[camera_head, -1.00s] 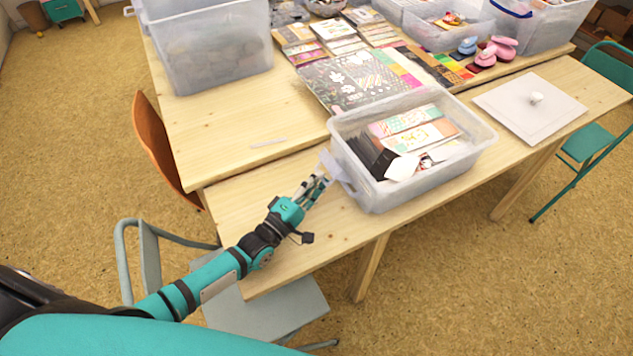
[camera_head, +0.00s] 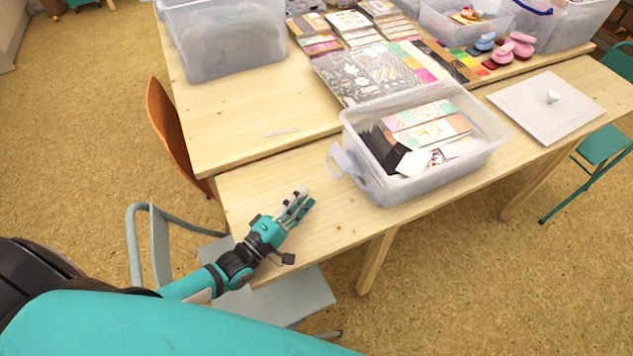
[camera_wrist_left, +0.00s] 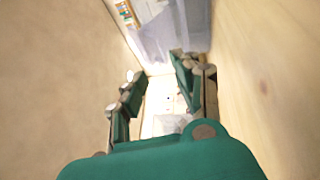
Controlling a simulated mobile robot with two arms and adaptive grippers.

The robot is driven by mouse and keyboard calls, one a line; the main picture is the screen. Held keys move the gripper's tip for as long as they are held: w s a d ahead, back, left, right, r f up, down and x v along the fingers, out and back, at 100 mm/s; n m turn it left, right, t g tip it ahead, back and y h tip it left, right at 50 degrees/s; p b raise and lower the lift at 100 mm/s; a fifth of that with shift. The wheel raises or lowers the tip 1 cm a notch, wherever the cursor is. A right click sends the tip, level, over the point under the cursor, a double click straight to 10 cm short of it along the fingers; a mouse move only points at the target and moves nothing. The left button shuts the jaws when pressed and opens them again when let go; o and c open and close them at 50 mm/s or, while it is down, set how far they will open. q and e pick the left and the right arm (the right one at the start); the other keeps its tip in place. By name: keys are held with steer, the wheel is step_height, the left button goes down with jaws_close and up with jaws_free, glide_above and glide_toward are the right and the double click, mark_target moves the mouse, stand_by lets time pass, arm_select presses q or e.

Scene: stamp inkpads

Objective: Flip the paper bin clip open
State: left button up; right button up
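The clear plastic paper bin (camera_head: 425,177) stands on the near table, filled with cards and papers. Its translucent clip (camera_head: 341,165) is at the bin's left end and sticks outward from the wall. My left gripper (camera_head: 304,200) is over the table to the lower left of the clip, apart from it and empty. In the left wrist view its two green fingers (camera_wrist_left: 160,78) are spread apart, and the bin (camera_wrist_left: 172,32) shows beyond them at the top. My right gripper is not in view.
A white lid with a knob (camera_head: 548,106) lies on the table right of the bin. A patterned paper sheet (camera_head: 365,75) and a large clear bin (camera_head: 232,45) are behind. A grey chair (camera_head: 285,297) stands below my left arm. The tabletop left of the bin is mostly clear.

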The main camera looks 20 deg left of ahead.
arm_select(q)
steer(key=shift+v, duration=1.5)
